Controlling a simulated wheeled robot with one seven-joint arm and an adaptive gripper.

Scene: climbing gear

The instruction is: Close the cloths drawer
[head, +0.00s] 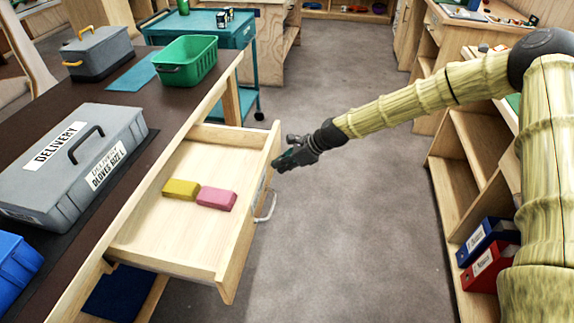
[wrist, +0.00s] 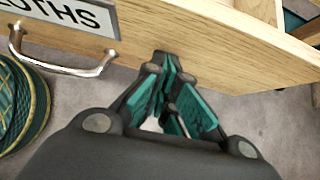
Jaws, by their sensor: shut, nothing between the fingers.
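The cloths drawer (head: 165,240) is pulled far out from under the dark-topped workbench. It holds a yellow cloth block (head: 181,189) and a pink cloth block (head: 217,199). Its metal handle (head: 266,207) is on the outer face of the wooden front. In the wrist view the drawer front (wrist: 190,35) shows a label ending in "OTHS" above the handle (wrist: 65,67). My gripper (head: 281,164) is shut and empty, outside the front near its far end. In the wrist view its teal fingertips (wrist: 168,72) are close to the front, right of the handle; contact cannot be told.
On the workbench (head: 60,125) stand a grey delivery case (head: 45,185), a green basket (head: 187,62), a grey toolbox (head: 98,52) and a blue bin (head: 15,262). A teal cart (head: 205,25) stands behind. A shelf (head: 455,190) with binders is at right. The floor between is clear.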

